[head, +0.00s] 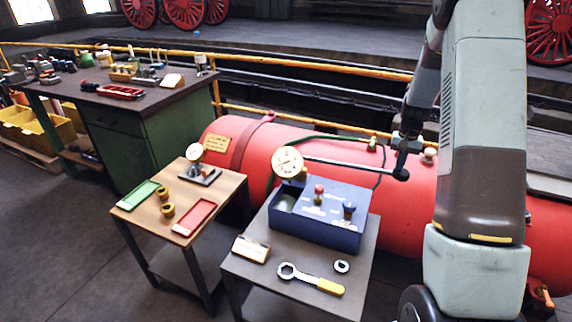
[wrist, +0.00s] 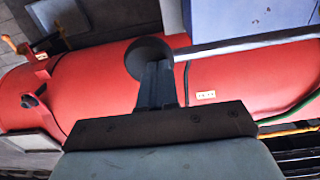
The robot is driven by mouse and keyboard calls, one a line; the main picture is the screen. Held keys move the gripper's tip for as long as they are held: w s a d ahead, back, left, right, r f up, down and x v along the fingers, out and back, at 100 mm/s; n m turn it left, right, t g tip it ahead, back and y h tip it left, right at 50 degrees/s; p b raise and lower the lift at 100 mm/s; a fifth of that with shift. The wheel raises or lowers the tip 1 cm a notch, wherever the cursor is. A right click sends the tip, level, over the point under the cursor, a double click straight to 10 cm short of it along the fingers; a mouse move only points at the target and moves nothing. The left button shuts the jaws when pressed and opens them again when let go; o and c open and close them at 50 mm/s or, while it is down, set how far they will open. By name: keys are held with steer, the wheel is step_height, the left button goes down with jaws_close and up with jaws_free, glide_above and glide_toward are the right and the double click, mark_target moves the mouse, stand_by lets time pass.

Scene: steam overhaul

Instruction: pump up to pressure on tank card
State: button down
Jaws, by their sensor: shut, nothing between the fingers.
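A long red tank (head: 240,150) lies behind the tables, with a small yellow card (head: 216,142) on its left end; its writing is too small to read. A long grey lever (head: 350,168) reaches right from the box to a dark round end, seen in the wrist view as a black knob (wrist: 148,55). My gripper (wrist: 158,75) is shut and empty, its fingertips at that knob; I cannot tell if they touch.
The wooden table (head: 150,215) on the left holds a gauge, trays and brass fittings. A yellow rail (head: 300,117) runs behind the tank.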

step_height(320, 180, up, 9)
steer(key=shift+f, duration=0.15)
steer(key=shift+f, duration=0.15)
stand_by(0.5)
stand_by(3.4)
stand_by(0.5)
steer(key=shift+f, duration=7.85)
step_height(320, 180, up, 16)
